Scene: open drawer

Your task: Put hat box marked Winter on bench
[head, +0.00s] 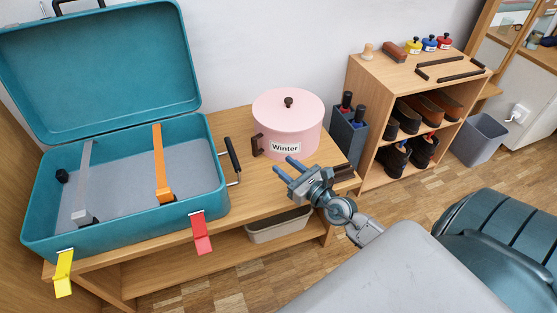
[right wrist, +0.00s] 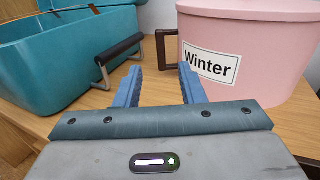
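The pink round hat box (head: 288,122) with a white "Winter" label stands upright on the wooden bench (head: 252,198), lid on with a dark knob. It also shows in the right wrist view (right wrist: 270,50), at the right. A brown handle (head: 258,145) sticks out on its left side. My right gripper (head: 285,166) is in front of the box, fingers apart and empty, pointing towards its label and left handle. In the right wrist view, the open fingers (right wrist: 160,68) are below and left of the label, apart from the box. My left gripper is not in view.
An open teal suitcase (head: 125,235) fills the bench's left part; its black handle (head: 233,155) faces the box. A dark holder (head: 347,135) stands right of the box. A shoe shelf (head: 372,105) and grey bin (head: 480,140) stand at right. A pale basket (head: 278,228) sits under the bench.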

